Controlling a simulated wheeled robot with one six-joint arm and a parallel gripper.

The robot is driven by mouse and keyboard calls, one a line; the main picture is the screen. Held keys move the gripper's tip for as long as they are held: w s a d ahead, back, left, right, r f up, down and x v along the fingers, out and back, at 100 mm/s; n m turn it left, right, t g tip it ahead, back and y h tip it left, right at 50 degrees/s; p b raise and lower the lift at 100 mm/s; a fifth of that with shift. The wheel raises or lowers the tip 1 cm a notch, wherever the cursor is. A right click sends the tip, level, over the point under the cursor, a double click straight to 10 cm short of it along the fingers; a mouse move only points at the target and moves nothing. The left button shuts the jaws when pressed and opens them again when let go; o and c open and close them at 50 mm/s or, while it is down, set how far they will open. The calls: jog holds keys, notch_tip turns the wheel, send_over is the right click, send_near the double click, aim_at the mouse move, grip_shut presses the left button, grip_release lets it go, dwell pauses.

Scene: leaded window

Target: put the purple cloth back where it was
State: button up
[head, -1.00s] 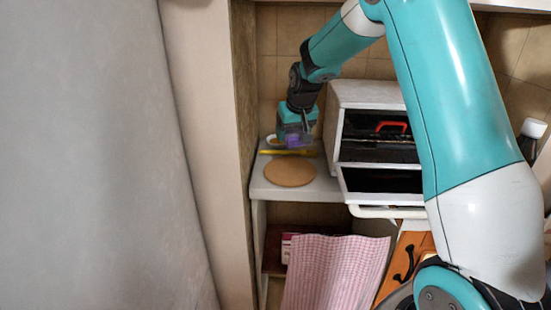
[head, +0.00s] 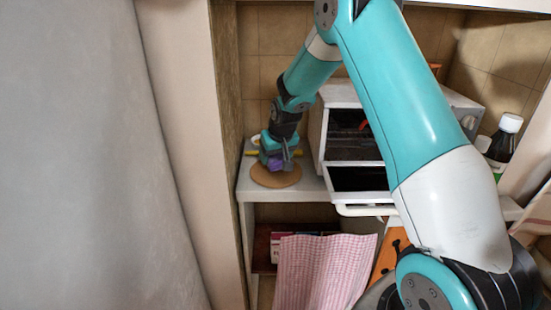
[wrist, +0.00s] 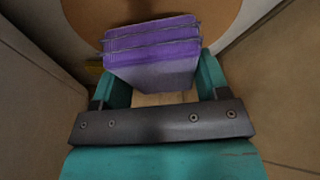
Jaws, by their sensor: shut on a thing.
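The purple cloth (wrist: 152,55) is a folded, layered bundle between the fingers of my gripper (wrist: 152,85) in the wrist view. My gripper is shut on it. In the head view the cloth (head: 276,162) shows small and dark purple at the end of my gripper (head: 277,158), over the round brown board (head: 272,180) on the white counter (head: 312,189). In the wrist view the board (wrist: 80,18) fills the top, beyond the cloth. I cannot tell whether the cloth touches the board.
A white toaster oven (head: 356,150) with its door lowered stands just right of the gripper. A small bowl (head: 256,140) and a yellow item (head: 250,153) lie behind. A wall edge (head: 226,150) bounds the left. A pink checked towel (head: 322,270) hangs below. A dark bottle (head: 502,147) stands far right.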

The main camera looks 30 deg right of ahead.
jog(key=shift+f, duration=0.8)
jog(key=shift+f, duration=0.45)
jog(key=o, duration=0.8)
jog(key=shift+o, duration=0.2)
